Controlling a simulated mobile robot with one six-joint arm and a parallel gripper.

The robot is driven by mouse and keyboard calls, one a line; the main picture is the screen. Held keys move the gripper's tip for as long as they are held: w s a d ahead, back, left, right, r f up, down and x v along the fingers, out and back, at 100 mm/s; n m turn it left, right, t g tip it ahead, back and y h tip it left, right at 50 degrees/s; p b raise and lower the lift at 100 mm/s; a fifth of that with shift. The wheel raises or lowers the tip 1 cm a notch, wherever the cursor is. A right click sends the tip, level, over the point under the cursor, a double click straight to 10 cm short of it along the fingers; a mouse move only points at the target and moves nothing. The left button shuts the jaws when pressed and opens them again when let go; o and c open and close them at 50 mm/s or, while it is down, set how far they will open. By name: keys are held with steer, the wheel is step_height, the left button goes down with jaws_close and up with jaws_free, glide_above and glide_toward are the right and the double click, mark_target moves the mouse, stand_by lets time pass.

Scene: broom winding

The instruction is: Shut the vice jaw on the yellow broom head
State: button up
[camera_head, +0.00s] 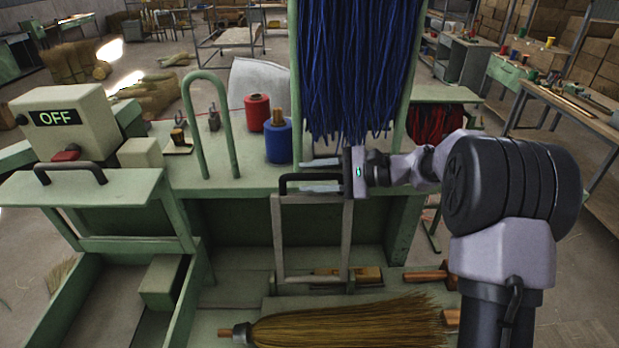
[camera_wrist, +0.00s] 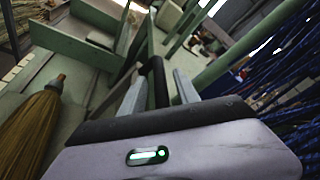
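The yellow broom head (camera_head: 350,325) lies on its side on the low green bench, its wooden handle end to the left. It also shows at the left of the wrist view (camera_wrist: 28,125). A grey metal frame (camera_head: 279,240), which looks like the vice jaw, stands upright behind the broom, apart from it, with a black handle (camera_head: 300,178) across its top. My gripper (camera_head: 320,175) is at this handle. In the wrist view the handle (camera_wrist: 158,82) lies between my two spread fingers (camera_wrist: 160,92), with a gap at the right finger. Contact with the left finger is unclear.
Blue strands (camera_head: 355,65) hang close behind my gripper. A red spool (camera_head: 257,112), a blue spool (camera_head: 278,142) and a green hoop (camera_head: 205,85) stand on the bench top. An OFF box (camera_head: 62,125) with a red switch is at left.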

steer(key=shift+a, duration=0.3)
jaws_close()
stand_by(1.3)
